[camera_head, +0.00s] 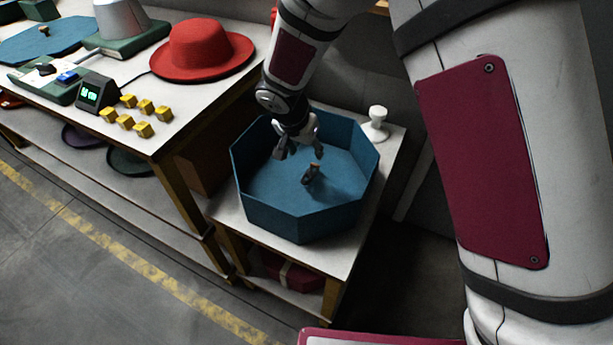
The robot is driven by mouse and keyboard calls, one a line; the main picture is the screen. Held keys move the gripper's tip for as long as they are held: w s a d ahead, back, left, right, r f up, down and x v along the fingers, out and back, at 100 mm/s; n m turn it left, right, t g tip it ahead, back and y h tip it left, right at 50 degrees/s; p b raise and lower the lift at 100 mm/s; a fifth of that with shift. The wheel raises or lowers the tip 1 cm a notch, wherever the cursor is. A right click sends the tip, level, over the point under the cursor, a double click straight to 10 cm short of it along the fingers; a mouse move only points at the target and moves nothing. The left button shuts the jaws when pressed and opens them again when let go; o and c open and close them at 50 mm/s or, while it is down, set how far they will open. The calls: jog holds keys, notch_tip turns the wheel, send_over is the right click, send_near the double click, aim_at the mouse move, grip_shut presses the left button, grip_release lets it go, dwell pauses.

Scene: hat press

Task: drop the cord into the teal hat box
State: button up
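The teal octagonal hat box (300,222) stands open at the top on a small white side table. My gripper (301,153) is over the inside of the box, pointing down, with its fingers spread apart. A small dark bundle with an orange-brown end, which looks like the cord (312,174), is inside the box outline just below the right fingertip. It appears apart from the fingers, with a dark shadow beside it. I cannot tell whether it touches the box floor.
The side table (356,238) also bears a white knob-like stand (376,123) behind the box. At left, a larger workbench (190,97) holds a red hat (202,50), several yellow blocks (144,107) and a small display (95,94). A yellow line marks the floor.

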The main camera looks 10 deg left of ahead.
jog(key=v, duration=1.2)
dwell(0.3)
jog(key=s+d+r+n+p, duration=0.1)
jog(key=s+d+r+p, duration=0.2)
jog(key=s+d+r, duration=0.5)
jog(key=s+d+r+p, duration=0.3)
jog(key=d+r, duration=0.7)
jog(key=d, duration=0.1)
jog(key=s+d+r+n+p, duration=0.1)
jog(key=s+d+r+p, duration=0.1)
jog(key=s, duration=0.8)
jog(key=s+d+r+n+y+p, duration=0.1)
jog(key=s+d+r, duration=0.4)
jog(key=s, duration=0.5)
jog(key=shift+d+n+y+p, duration=0.3)
jog(key=shift+d+n+p, duration=0.35)
jog(key=shift+p, duration=0.6)
